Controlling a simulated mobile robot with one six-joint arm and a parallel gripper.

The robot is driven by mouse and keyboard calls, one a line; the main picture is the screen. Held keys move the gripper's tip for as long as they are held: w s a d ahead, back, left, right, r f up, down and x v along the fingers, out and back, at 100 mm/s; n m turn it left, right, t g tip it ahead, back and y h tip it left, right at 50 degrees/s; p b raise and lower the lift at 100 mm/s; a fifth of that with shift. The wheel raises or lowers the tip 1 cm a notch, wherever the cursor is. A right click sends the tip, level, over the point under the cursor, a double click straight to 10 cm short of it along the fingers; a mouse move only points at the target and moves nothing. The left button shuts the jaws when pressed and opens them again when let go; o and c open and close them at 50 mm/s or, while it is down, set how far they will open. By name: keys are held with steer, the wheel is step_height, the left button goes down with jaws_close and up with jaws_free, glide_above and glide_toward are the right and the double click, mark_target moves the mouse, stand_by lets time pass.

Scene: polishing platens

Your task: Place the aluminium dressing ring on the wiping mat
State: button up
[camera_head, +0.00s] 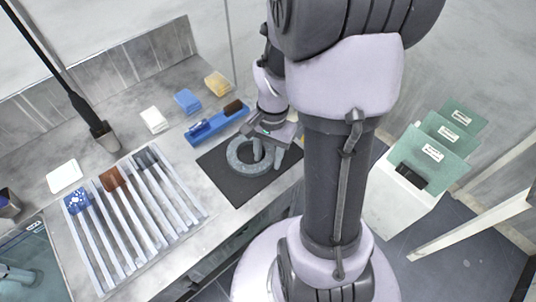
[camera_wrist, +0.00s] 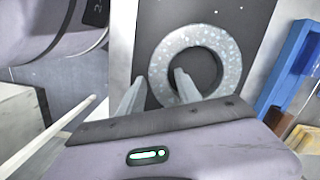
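The grey speckled aluminium dressing ring (camera_head: 236,163) lies flat on the dark wiping mat (camera_head: 235,192), near the bench's front edge. In the wrist view the ring (camera_wrist: 222,45) also rests on the mat (camera_wrist: 255,20). My gripper (camera_head: 268,154) is over the right side of the ring, pointing down. One finger is in the ring's hole and the other is outside the rim, so they straddle the ring wall. In the wrist view the fingers (camera_wrist: 160,85) stand apart, with what looks like a gap to the ring. Contact with the mat is hidden.
A blue tray (camera_head: 222,122) with a brush lies behind the mat. White (camera_head: 153,119), blue (camera_head: 187,101) and yellow (camera_head: 218,84) blocks stand farther back. A slotted rack (camera_head: 165,210) is left of the mat. A white bin with green folders (camera_head: 432,160) stands right.

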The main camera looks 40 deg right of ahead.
step_height(320, 180, up, 12)
steer(key=d+p, duration=0.1)
steer(key=p, duration=0.5)
steer(key=s+a+r+n+t, duration=0.2)
steer(key=a+r, duration=0.4)
steer(key=a, duration=0.3)
steer(key=s+a+r+n+t, duration=0.3)
steer(key=a+r+n, duration=0.3)
steer(key=a, duration=0.3)
steer(key=shift+s+r+n+t+y+b, duration=0.35)
steer(key=shift+r+t, duration=0.15)
steer(key=shift+t, duration=0.1)
